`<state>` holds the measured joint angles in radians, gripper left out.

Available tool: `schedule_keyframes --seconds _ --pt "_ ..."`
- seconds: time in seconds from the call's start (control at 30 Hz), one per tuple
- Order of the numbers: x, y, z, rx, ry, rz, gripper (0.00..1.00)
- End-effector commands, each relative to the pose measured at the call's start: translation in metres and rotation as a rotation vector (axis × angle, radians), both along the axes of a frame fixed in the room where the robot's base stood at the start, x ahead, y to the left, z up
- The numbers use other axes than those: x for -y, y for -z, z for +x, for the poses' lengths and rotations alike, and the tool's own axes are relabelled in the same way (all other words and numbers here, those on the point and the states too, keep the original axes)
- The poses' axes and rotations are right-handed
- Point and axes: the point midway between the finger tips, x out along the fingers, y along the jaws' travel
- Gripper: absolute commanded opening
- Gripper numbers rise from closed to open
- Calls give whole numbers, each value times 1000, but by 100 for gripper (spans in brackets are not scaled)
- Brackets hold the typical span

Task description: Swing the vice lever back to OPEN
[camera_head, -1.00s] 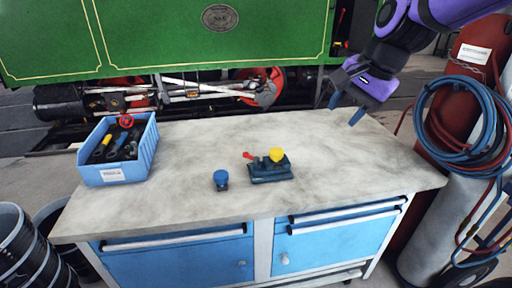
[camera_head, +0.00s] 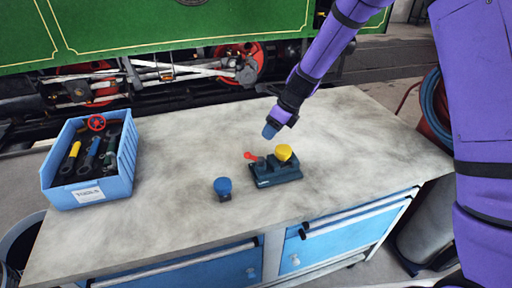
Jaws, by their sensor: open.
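The vice (camera_head: 276,174) is a small dark teal block standing on the workbench top (camera_head: 350,150). A red lever (camera_head: 250,156) sticks out to the left at its top. A yellow round piece (camera_head: 284,152) sits on the vice's right part. My gripper (camera_head: 269,131) is above and behind the vice, pointing down, apart from the lever. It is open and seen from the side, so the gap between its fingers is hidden. Any OPEN marking is too small to read.
A blue knob on a dark base (camera_head: 223,188) stands left of the vice. A blue tool bin (camera_head: 92,165) with several tools and a red wheel (camera_head: 97,122) is at the left. A green locomotive (camera_head: 180,30) stands behind. The bench's right part is clear.

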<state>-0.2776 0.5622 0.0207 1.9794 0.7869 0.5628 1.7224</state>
Motion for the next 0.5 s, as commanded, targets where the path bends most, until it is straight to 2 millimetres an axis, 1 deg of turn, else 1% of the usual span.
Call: schedule_keyframes --seconds 0.03,0.27,0.5 --pt "-3 7 1 -14 20 1 43" --pt "-10 23 3 -31 45 4 43" --pt "-26 59 4 -31 44 3 43"
